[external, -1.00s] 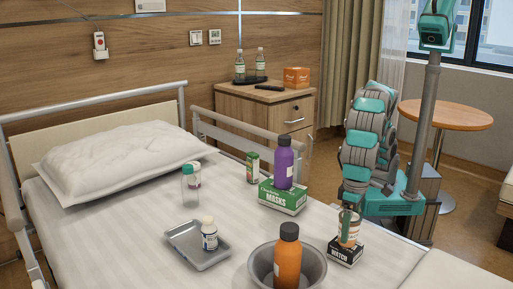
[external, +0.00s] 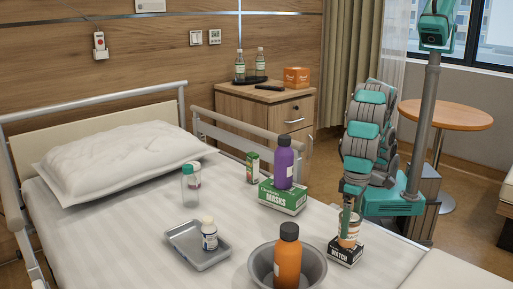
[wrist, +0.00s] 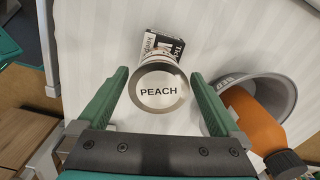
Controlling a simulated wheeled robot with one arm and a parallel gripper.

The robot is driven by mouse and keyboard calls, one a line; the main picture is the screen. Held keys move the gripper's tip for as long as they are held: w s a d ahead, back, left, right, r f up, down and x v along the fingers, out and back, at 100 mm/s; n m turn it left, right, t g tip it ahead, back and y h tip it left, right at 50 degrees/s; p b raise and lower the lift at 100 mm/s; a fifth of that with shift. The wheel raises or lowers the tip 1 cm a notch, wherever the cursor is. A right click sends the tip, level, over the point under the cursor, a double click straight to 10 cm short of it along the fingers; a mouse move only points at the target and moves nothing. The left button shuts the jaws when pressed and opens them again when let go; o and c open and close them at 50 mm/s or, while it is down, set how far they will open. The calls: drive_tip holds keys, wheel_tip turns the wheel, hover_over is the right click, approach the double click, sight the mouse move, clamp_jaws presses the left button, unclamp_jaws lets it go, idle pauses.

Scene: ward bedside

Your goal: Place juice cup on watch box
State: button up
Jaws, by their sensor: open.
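The juice cup (external: 349,238) stands upright on the black-and-white watch box (external: 345,256) near the bed's right edge. In the wrist view the cup (wrist: 160,92) shows its round lid marked PEACH, with part of the watch box (wrist: 157,45) visible beyond it. My gripper (wrist: 159,75) is open, with one green finger on each side of the cup and a visible gap to each. In the external view my gripper (external: 346,222) is at the cup and partly covers it. The cup's contact with the box is hidden in the wrist view.
A metal basin (external: 316,268) with an orange bottle (external: 287,262) stands close left of the watch box. A green masks box (external: 282,200) carries a purple bottle (external: 284,167). A tray (external: 184,244) with a small bottle (external: 209,236) lies further left.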

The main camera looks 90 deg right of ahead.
wheel_tip(320, 180, up, 8)
drive_tip(key=shift+f, duration=0.15)
drive_tip(key=shift+r+p, duration=0.95)
drive_tip(key=shift+r, duration=0.25)
